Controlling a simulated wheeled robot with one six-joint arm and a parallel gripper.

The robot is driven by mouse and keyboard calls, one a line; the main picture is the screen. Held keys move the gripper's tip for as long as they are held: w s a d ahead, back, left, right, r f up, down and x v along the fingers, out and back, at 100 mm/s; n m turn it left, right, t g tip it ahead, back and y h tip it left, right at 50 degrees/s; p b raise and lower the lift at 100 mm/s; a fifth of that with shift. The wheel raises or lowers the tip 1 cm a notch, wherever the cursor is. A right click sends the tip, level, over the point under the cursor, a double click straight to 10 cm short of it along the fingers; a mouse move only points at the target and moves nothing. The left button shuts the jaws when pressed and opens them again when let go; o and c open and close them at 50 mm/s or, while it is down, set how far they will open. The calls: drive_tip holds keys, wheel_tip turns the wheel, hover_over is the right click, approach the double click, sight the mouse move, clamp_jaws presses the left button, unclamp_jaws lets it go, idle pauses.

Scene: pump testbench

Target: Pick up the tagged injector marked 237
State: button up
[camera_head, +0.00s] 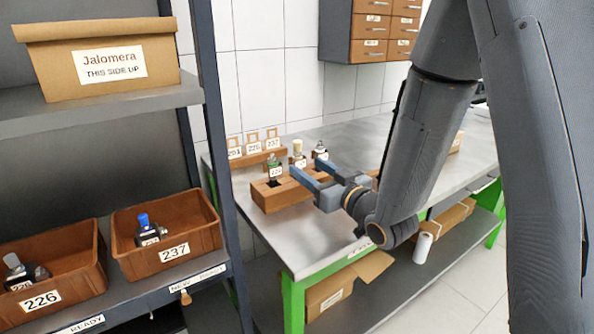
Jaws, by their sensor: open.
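My gripper (309,171) is open over the steel table, its two blue fingers pointing left and back towards the wooden block. Three injectors stand upright in a row at the block. The green-topped injector (273,164) is at the left, with a tag I cannot read surely. The cream-topped injector (298,152) is in the middle, and a dark injector with a pale top (320,150) is at the right. Their tags are too small to read, so I cannot tell which is marked 237. The fingers partly hide the wooden block (282,197). Nothing shows between the fingers.
A wooden stand (258,156) with several number cards, one reading 237, is at the table's back. On the left shelf, a brown bin marked 237 (210,236) holds a blue-topped part (146,228); a bin marked 226 (85,286) holds another. The table's front left is clear.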

sight(301, 162)
drive_tip(key=p+x, duration=0.1)
drive_tip(key=x, duration=0.4)
drive_tip(key=shift+w+f, duration=0.1)
drive_tip(key=shift+w, duration=0.25)
drive_tip(key=c, duration=1.3)
